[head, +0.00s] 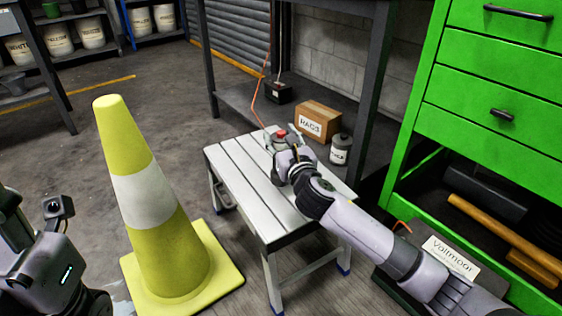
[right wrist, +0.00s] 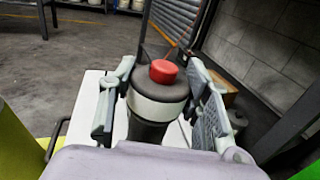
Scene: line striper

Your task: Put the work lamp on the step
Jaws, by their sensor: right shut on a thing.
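The work lamp (right wrist: 158,104) is a grey cylinder with a pale band and a red cap. In the right wrist view it stands between both fingers of my right gripper (right wrist: 161,84), which is shut on it. In the head view the lamp (head: 281,134) is over the far end of the step (head: 246,192), a pale slatted stool with metal legs. My right gripper (head: 284,152) hides its lower part, so I cannot tell whether it touches the slats. My left wrist shows at the lower left edge; its fingers cannot be made out.
A yellow cone with a white band (head: 150,195) stands left of the step. Behind it are a cardboard box (head: 316,121) and a small labelled container (head: 340,150) on a low shelf. A green drawer cabinet (head: 480,80) is at right. The slats nearest me are bare.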

